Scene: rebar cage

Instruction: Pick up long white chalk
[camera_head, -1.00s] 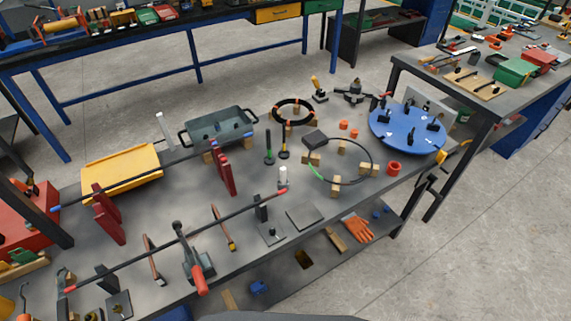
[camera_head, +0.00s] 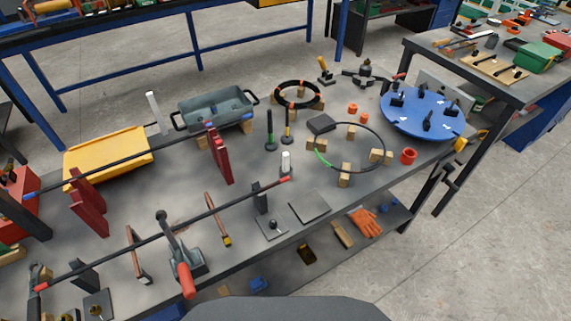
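Two upright white things stand on the grey workbench (camera_head: 185,185). A tall, thin white piece (camera_head: 153,107) stands at the back, between the yellow tray and the grey tray. A shorter white cylinder (camera_head: 286,158) stands upright near the middle, close to the red tip of the front rod, with a darker lower part. I cannot tell for sure which one is the long white chalk. Neither of my grippers is in view.
Two long dark rods, one at the front (camera_head: 150,240), lie across stands. Red blocks (camera_head: 220,156), a clamp with a red handle (camera_head: 180,258), a yellow tray (camera_head: 105,158), a grey tray (camera_head: 214,108) and a blue disc (camera_head: 422,112) crowd the bench. Some bare patches remain between them.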

